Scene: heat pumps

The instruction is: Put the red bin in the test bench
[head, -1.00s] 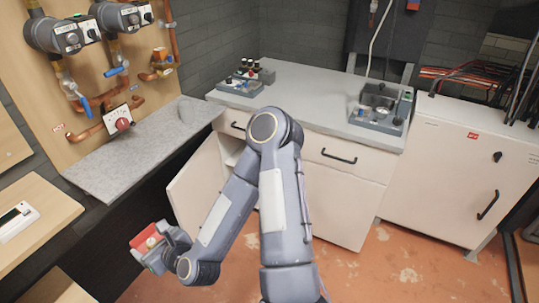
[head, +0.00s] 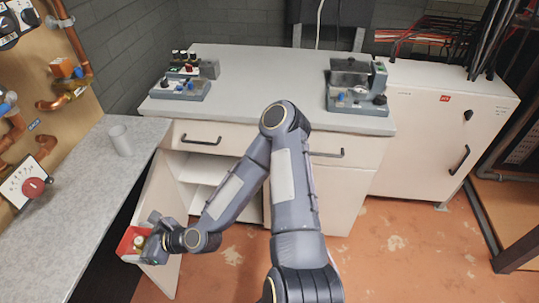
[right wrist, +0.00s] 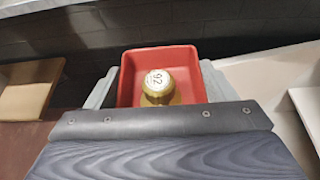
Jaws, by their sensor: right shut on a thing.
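The red bin (head: 127,244) is at the lower left of the head view, in front of the open cabinet door. My right gripper (head: 148,243) is shut on it and holds it in the air. In the right wrist view the red bin (right wrist: 187,60) shows between the two grey fingers, with a round brass part (right wrist: 159,86) with a numbered white face inside. Two grey bench units stand on the white counter: one with an open tray at the right (head: 356,88), one with knobs at the left (head: 184,80). I cannot tell which is the test bench. My left gripper is not in view.
The white counter (head: 262,85) has clear room between the units. Its left cabinet door (head: 163,205) stands open near the bin. A grey worktop (head: 75,180) with a grey cup (head: 120,140) is at the left. A white cabinet (head: 440,135) stands at the right.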

